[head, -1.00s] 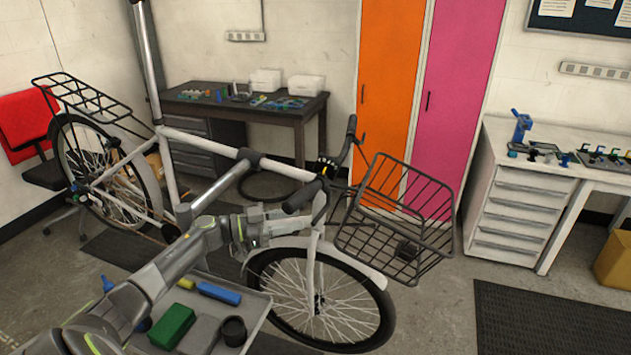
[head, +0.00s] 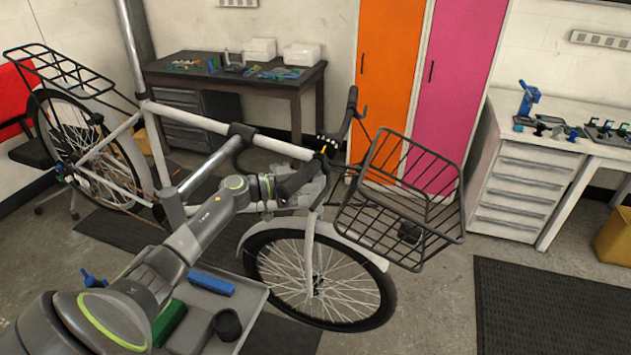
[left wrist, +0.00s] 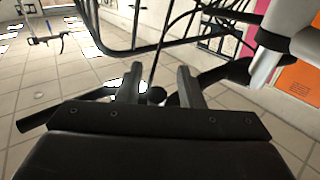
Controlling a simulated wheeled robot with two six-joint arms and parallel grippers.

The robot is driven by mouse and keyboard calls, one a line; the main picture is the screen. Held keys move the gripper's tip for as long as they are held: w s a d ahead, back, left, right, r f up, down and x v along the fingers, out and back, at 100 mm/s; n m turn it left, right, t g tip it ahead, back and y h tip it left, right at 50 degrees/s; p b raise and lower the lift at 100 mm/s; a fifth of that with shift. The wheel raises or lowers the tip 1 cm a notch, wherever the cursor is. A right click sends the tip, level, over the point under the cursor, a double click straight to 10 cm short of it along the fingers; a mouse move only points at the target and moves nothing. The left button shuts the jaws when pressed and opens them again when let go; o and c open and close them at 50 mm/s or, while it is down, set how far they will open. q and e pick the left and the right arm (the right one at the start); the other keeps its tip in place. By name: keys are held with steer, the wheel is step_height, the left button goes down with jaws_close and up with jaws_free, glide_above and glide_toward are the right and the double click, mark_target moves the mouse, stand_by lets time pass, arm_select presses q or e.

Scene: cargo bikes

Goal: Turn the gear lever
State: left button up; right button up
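The white cargo bike (head: 185,120) stands with its front wheel and black basket (head: 415,195) to the right. Its black handlebar grip (head: 296,176) is beside my left gripper (head: 312,190). A small yellow-and-black part (head: 326,144) sits on the handlebar; I cannot tell whether it is the gear lever. In the left wrist view my left gripper (left wrist: 158,88) has its two fingers apart. A small dark round knob (left wrist: 156,95) shows between them, perhaps the lever's end; contact cannot be told. My right gripper is not in view.
A grey tray (head: 250,300) with a blue block (head: 212,284) and a green block (head: 168,322) lies below my left arm. A dark workbench (head: 290,85) stands behind the bike, and a white drawer bench (head: 525,185) at right. Floor near the dark mat (head: 545,300) is clear.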

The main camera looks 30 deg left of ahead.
arm_select(q)
steer(key=shift+s+d+r, duration=0.1)
steer(key=shift+r, duration=0.05)
jaws_close()
steer(key=shift+w+d+n+t+h+b, duration=0.25)
steer(key=shift+d+n+t+h+b, duration=0.4)
steer(key=shift+d+n+t, duration=0.3)
steer(key=shift+a, duration=0.1)
jaws_free()
